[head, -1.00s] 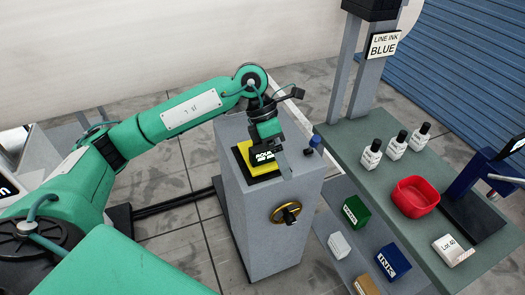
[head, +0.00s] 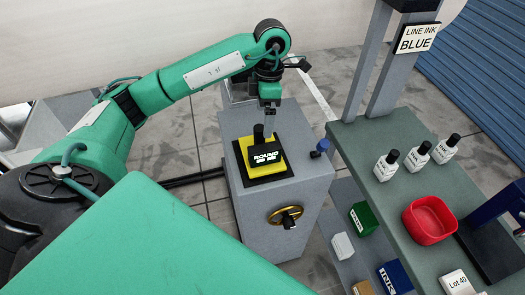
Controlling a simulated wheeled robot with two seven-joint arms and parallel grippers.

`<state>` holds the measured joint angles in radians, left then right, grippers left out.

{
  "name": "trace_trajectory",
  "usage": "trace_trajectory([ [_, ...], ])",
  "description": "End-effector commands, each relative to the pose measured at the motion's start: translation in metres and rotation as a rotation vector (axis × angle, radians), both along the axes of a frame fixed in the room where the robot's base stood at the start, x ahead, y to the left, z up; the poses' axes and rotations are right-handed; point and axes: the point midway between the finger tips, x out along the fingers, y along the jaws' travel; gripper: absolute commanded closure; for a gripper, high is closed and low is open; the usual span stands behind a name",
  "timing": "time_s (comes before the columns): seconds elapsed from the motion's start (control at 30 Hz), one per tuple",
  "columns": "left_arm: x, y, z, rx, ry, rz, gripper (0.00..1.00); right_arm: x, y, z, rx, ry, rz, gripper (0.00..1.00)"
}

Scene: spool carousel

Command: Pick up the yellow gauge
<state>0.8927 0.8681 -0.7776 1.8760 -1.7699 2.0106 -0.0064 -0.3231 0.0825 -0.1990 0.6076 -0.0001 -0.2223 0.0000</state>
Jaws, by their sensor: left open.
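The yellow gauge (head: 279,161) sits on a black pad on top of a grey pedestal (head: 245,203). A black display reading "ROUND" and a dark upright post stand on it, covering part of the yellow. My left gripper (head: 269,121) hangs fingers down just above and behind the gauge, open and empty. Its fingertips are small and partly overlap the gauge's back edge in the picture, so I cannot tell whether they touch it. My right gripper is not in view.
A blue-topped knob (head: 321,147) stands at the pedestal's right edge and a brass handwheel (head: 286,217) on its front. At right, a green-grey bench (head: 378,133) carries white ink bottles (head: 417,155) and a red bowl (head: 430,219). Boxes lie on a lower shelf.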

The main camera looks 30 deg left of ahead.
Motion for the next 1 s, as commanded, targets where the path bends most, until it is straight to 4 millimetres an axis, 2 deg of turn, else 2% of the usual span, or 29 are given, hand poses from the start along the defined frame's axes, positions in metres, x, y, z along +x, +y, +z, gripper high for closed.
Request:
trace_trajectory([
  [0.07,-0.003,-0.001,-0.011,-0.002,0.004,0.0,0.0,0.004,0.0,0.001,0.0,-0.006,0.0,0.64],
  [0.23,-0.006,-0.001,-0.029,-0.001,0.003,0.001,0.0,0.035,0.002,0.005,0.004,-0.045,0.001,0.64],
  [0.33,-0.007,-0.001,-0.037,-0.001,0.003,0.0,0.0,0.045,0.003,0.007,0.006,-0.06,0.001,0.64],
  [0.57,-0.008,-0.001,-0.046,-0.001,0.003,0.001,0.0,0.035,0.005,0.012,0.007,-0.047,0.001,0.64],
  [0.77,-0.012,-0.001,-0.067,-0.001,0.006,0.002,0.0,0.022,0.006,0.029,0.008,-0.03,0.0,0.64],
  [1.0,-0.014,-0.002,-0.091,0.0,0.001,0.001,0.0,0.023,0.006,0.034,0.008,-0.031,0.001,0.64],
])
